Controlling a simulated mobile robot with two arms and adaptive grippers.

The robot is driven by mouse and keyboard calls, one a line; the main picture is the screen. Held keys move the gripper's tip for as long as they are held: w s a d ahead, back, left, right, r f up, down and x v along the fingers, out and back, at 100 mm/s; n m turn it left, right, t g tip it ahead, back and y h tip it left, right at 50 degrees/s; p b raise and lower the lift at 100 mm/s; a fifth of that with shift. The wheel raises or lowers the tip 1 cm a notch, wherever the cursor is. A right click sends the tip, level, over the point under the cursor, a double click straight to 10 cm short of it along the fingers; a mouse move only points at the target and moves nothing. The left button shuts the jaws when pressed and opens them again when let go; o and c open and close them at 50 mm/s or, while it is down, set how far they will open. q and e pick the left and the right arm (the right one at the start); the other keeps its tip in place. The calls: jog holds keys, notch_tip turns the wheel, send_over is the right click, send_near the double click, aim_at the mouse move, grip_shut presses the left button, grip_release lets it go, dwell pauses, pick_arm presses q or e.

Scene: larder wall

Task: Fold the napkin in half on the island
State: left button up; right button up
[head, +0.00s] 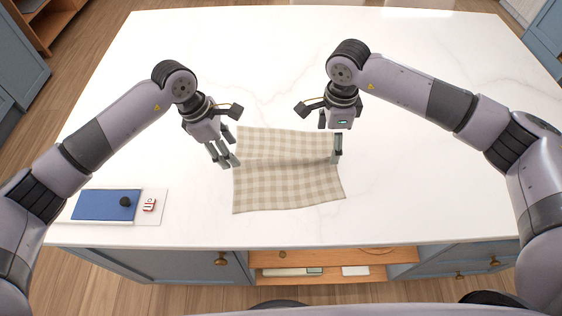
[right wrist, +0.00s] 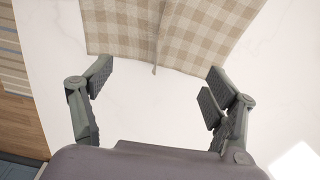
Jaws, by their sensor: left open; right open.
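The beige checked napkin (head: 288,187) lies on the white marble island top (head: 430,200). A ridge or crease runs across its middle from left to right; the far part shows beyond it. My left gripper (head: 231,162) is open at the napkin's left edge, near the end of the crease. My right gripper (head: 337,160) is open at the right edge, near the crease's other end. In the right wrist view the open fingers (right wrist: 153,85) have bare countertop between them, and the napkin (right wrist: 205,30) edge with the crease lies just ahead. Neither gripper visibly holds cloth.
A blue flat item (head: 100,205) with a small black object (head: 125,201) lies at the left front, beside a small red-and-white piece (head: 149,205). The far and right countertop is clear. Below the front edge are an open wooden shelf (head: 335,258) and blue cabinets.

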pick_arm(q)
jog(key=shift+r+p, duration=0.35)
jog(key=shift+r, duration=0.15)
pick_arm(e)
notch_tip(320, 180, up, 2)
jog(key=shift+r, duration=0.25)
jog(key=shift+r, duration=0.1)
